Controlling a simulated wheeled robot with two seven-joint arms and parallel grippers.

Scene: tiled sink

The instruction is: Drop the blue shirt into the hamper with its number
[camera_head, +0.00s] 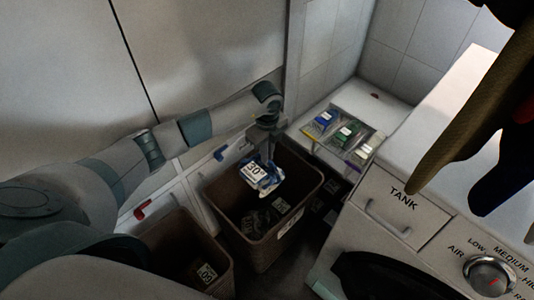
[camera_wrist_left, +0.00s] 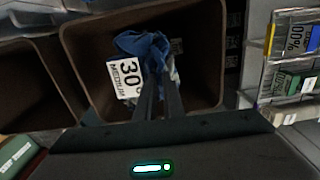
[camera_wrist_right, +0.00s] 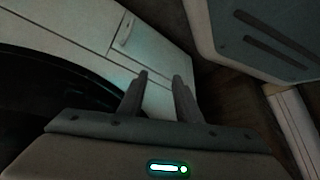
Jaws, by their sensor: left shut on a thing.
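My left gripper (camera_head: 267,160) is shut on the blue shirt (camera_head: 268,178), which has a white tag reading 30°. The shirt hangs over the open mouth of the brown right hamper (camera_head: 246,235). In the left wrist view, the shirt (camera_wrist_left: 140,44) hangs at the fingertips (camera_wrist_left: 157,78), and its tag reads 30 MEDIUM. A white label is on that hamper's outer side, too small to read surely. A second brown hamper (camera_head: 158,238) stands to the left, with a tagged item showing at it. My right gripper (camera_wrist_right: 158,82) is open and empty in the right wrist view.
Dark clothes with a pale tag (camera_head: 281,205) lie inside the right hamper. A tray of colored boxes (camera_head: 345,133) sits on the ledge behind. A white washing machine (camera_head: 385,205) with a TANK drawer and dial stands right. Hanging clothes (camera_head: 480,110) fill the upper right.

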